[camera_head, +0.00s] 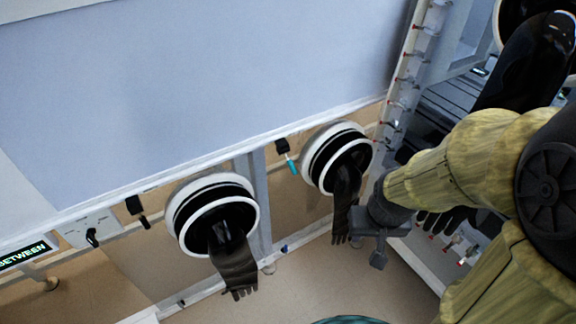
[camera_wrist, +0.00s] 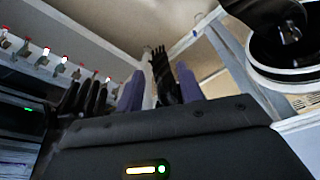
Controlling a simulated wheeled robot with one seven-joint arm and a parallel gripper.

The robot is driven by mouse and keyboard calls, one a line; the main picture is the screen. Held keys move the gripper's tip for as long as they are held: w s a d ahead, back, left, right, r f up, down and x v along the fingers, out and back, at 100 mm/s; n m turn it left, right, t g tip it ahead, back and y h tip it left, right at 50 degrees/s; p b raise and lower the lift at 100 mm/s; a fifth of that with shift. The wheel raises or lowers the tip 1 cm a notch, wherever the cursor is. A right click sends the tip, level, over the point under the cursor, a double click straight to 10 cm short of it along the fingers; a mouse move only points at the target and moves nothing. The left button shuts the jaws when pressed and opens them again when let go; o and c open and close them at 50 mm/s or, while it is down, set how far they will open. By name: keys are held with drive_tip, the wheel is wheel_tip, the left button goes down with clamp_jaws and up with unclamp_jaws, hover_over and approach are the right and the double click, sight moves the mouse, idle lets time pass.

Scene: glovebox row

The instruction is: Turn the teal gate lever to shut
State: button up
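The teal lever (camera_head: 291,166) is a short handle hanging from a black block on the wall rail in the head view, between two round glove ports. It points down and slightly right. It cannot be made out in the wrist view. My gripper (camera_head: 378,258) is to the right of and below the lever, well apart from it, beside the right port's hanging glove. In the wrist view my gripper (camera_wrist: 160,88) has its two purple fingers spread apart, with nothing held between them.
The left port (camera_head: 213,205) and right port (camera_head: 336,157) stick out with dark gloves hanging down. A black lever (camera_head: 137,210) and a grey plate with a black knob (camera_head: 92,235) are further left. A display (camera_head: 26,254) reads "BETWEEN". A post with red-tipped valves (camera_head: 405,80) stands right.

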drive_tip(key=w+f+n+t+y+b, duration=0.1)
drive_tip(key=w+f+n+t, duration=0.1)
drive_tip(key=w+f, duration=0.3)
drive_tip(key=w+f+n+t+b, duration=0.1)
drive_tip(key=w+f+n+t, duration=0.15)
drive_tip(key=w, duration=0.35)
drive_tip(key=w+a+n+t+y+b, duration=0.1)
drive_tip(key=w+a+t+y, duration=0.1)
drive_tip(key=a+t+y, duration=0.4)
drive_tip(key=y, duration=0.4)
drive_tip(key=shift+w+a+t+y, duration=0.3)
drive_tip(key=shift+w+a+t, duration=0.05)
drive_tip(key=shift+w+a, duration=0.05)
drive_tip(key=shift+w+n+b, duration=0.2)
drive_tip(key=shift+n+b, duration=0.05)
drive_tip(key=shift+b, duration=0.55)
drive_tip(key=shift+a+f+b, duration=0.1)
drive_tip(key=shift+b, duration=0.3)
